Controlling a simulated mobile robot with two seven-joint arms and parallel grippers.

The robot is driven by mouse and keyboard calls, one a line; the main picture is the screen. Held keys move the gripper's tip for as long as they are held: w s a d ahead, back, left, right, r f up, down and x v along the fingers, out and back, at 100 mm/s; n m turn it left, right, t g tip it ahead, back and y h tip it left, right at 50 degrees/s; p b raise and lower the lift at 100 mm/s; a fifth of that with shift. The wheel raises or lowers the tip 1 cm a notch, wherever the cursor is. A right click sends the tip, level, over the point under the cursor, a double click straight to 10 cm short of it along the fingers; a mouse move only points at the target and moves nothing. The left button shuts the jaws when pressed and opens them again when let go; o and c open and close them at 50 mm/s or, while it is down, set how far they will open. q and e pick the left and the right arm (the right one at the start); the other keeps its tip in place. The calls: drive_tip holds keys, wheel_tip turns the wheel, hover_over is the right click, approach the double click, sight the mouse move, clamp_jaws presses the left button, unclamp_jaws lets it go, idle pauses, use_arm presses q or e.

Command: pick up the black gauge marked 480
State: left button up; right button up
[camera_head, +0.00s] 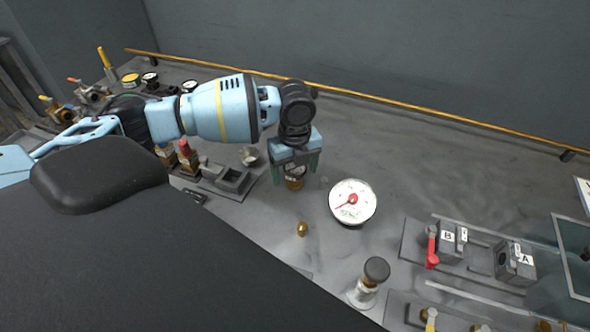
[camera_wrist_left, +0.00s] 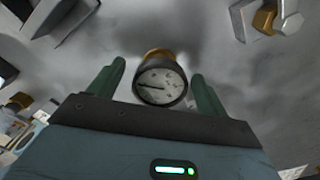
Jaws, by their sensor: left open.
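A small gauge (camera_wrist_left: 161,84) with a black rim, a pale dial and a brass fitting behind it shows in the left wrist view. Any number on its dial is too small to read. My left gripper (camera_wrist_left: 158,70) is open, with one green finger on each side of the gauge and a visible gap at the right finger. In the head view, my left gripper (camera_head: 296,174) points down over the bench, and a dark and brass-coloured gauge (camera_head: 293,182) shows between its fingers, partly hidden. My right gripper is not in view.
A brass fitting (camera_head: 302,229) and a black-knobbed valve (camera_head: 376,270) are nearer the front. A grey holder (camera_head: 228,178) lies left. Blocks marked B (camera_head: 449,240) and A (camera_head: 516,261) are at right.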

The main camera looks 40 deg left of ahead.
use_arm(q)
drive_tip(key=shift+f, duration=0.5)
drive_tip(key=c, duration=1.1)
drive_tip(key=shift+r, duration=0.1)
drive_tip(key=shift+c, duration=0.2)
drive_tip(key=shift+r, duration=0.35)
drive_tip(key=r, duration=0.3)
drive_tip(key=shift+s, duration=0.3)
drive_tip(key=s, duration=0.5)
drive_tip(key=s+a, duration=0.1)
drive_tip(key=s, duration=0.4)
drive_tip(key=s+r+p, duration=0.1)
drive_tip(key=s, duration=0.4)
drive_tip(key=shift+s+a+r, duration=0.1)
drive_tip(key=shift+s+a, duration=0.05)
drive_tip(key=shift+s, duration=0.05)
